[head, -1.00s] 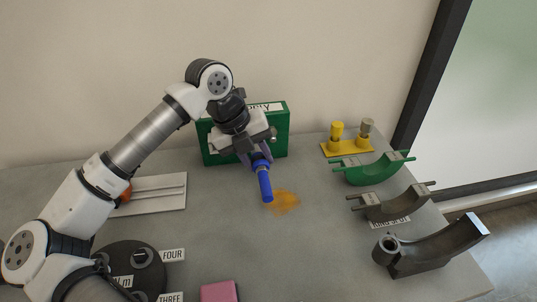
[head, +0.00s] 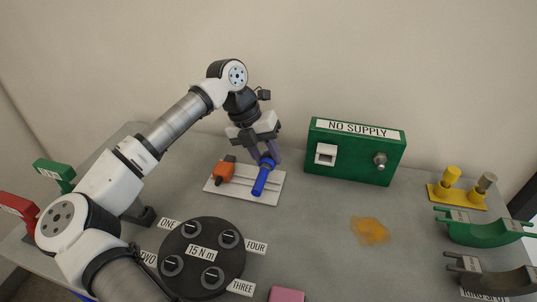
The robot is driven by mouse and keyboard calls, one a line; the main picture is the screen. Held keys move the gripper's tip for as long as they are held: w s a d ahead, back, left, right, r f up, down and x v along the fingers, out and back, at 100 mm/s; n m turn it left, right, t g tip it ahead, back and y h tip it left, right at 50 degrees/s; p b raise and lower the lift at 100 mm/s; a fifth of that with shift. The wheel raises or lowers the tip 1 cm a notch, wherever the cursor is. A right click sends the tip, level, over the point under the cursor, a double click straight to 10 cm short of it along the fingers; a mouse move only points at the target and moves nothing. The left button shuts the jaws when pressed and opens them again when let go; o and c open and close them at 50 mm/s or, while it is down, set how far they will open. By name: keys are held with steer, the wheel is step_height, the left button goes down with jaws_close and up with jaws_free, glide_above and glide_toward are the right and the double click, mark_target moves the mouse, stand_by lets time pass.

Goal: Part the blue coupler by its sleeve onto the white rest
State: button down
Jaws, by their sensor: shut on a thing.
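The blue coupler (head: 262,179) hangs from my gripper (head: 265,157), which is shut on its upper end. It slants down and to the left over the white rest (head: 213,187), a flat plate with grooves along it. Whether the coupler touches the rest I cannot tell. An orange and dark piece (head: 224,172) sits on the left part of the rest, a little apart from the coupler. My gripper's fingers hide part of the coupler's upper end.
A green box (head: 355,150) marked NO SUPPLY stands to the right. A dark round plate (head: 203,257) with several numbered sockets lies in front. An orange stain (head: 370,230) is on the table. Yellow holders (head: 449,188) and a green saddle (head: 475,228) stand at the far right.

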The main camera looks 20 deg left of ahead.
steer(key=shift+f+b, duration=2.3)
steer(key=shift+f, duration=0.3)
steer(key=shift+f, duration=0.2)
steer(key=c, duration=0.9)
jaws_free()
steer(key=shift+s+d, duration=0.1)
steer(key=shift+c, duration=0.2)
steer(key=shift+a+f, duration=0.1)
steer(key=shift+a, duration=0.1)
